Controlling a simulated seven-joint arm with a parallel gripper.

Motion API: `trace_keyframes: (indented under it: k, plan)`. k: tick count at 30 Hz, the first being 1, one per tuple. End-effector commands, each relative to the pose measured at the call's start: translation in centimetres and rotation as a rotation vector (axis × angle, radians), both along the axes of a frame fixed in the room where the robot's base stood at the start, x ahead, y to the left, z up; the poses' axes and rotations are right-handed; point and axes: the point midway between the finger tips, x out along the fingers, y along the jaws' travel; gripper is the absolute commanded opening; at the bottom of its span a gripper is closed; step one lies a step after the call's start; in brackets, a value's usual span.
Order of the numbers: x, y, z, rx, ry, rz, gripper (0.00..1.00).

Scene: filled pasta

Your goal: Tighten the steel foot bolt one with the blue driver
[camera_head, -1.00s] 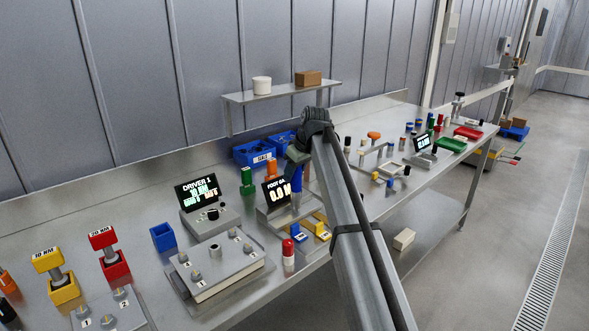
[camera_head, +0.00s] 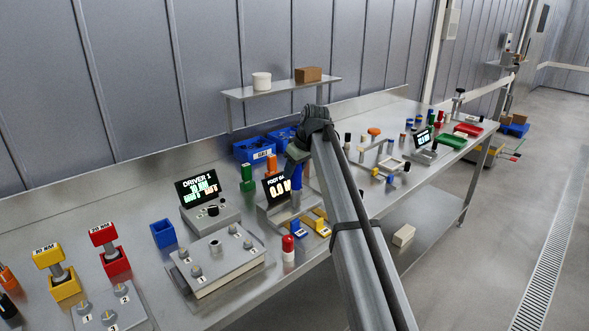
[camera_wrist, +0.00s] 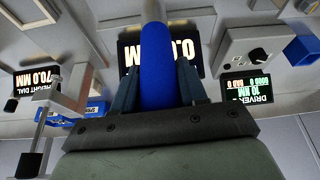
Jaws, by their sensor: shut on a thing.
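The blue driver (camera_head: 297,178) stands roughly upright in my gripper (camera_head: 298,160), near the FOOT gauge screen (camera_head: 276,187). In the wrist view my gripper (camera_wrist: 157,88) is shut around its blue handle (camera_wrist: 158,72). The grey plate (camera_head: 230,270) with several numbered steel bolts lies to the left and nearer; one bolt (camera_head: 196,271) stands at its near left corner. I cannot read for sure which is number one. The driver is apart from these bolts. The gripper's fingers are partly hidden by my arm in the head view.
The DRIVER 1 screen (camera_head: 197,187) stands behind the plate. A red-capped post (camera_head: 288,243) and blue and yellow holders (camera_head: 320,224) stand near the front edge. A blue bin (camera_head: 163,234) is left of the plate.

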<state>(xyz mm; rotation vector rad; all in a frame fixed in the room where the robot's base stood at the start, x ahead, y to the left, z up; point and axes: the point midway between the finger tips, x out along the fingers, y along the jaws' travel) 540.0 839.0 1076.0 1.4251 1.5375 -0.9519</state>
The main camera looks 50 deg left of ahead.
Motion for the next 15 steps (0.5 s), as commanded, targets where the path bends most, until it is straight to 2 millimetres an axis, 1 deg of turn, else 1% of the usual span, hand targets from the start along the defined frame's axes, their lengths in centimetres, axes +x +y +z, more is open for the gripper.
trace_keyframes:
  k: [15]
  plan:
    - [0.00,0.01,-0.70,0.001,0.000,0.000,0.03]
